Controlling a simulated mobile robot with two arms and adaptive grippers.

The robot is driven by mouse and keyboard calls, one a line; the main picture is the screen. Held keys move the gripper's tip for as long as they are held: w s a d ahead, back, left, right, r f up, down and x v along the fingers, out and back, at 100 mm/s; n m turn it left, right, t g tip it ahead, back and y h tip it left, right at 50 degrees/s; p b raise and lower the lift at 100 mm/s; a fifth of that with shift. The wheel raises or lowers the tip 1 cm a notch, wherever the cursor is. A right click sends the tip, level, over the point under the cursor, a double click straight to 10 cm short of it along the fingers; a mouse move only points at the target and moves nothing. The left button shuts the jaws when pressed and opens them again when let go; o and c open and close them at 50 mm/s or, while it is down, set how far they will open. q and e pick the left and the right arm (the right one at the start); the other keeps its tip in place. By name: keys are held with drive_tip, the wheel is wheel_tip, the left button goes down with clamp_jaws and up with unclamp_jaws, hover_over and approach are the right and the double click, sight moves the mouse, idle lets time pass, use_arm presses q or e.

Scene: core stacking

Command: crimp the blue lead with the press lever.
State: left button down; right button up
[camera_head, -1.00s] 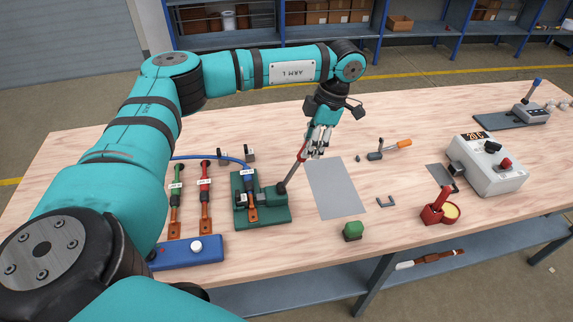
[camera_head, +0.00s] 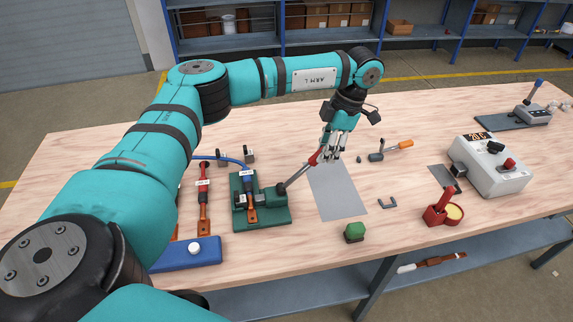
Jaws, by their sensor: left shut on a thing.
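The green press (camera_head: 279,216) stands on the table left of centre. The blue lead (camera_head: 249,183) lies in the press, its copper lug end on the press bed and its blue cable running back to the left. The press lever (camera_head: 297,175) leans up and to the right from the press and ends in a red grip. My left gripper (camera_head: 326,156) is shut on the red grip, above the grey mat. The fingers partly hide the top of the grip. My right gripper is out of view.
A red lead (camera_head: 204,200) lies left of the press, by a blue block with a white button (camera_head: 205,252). A grey mat (camera_head: 338,194), a green block (camera_head: 354,232), an orange-handled tool (camera_head: 392,149), a red holder (camera_head: 438,214) and a grey control box (camera_head: 488,168) stand to the right.

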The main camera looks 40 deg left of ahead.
use_arm(q)
drive_tip(key=shift+w+d, duration=0.1)
drive_tip(key=shift+d, duration=0.05)
drive_tip(key=shift+w+d+f+b, duration=0.3)
drive_tip(key=shift+w+f+b, duration=0.1)
drive_tip(key=shift+f, duration=0.1)
drive_tip(key=shift+w+d+f+b, duration=0.25)
drive_tip(key=shift+f+b, duration=0.2)
drive_tip(key=shift+f, duration=0.1)
drive_tip(key=shift+w+d+f+b, duration=0.3)
drive_tip(key=shift+w+f+b, duration=0.1)
drive_tip(key=shift+f, duration=0.1)
drive_tip(key=c, duration=1)
unclamp_jaws()
drive_tip(key=v, duration=1.2)
drive_tip(key=shift+f, duration=0.1)
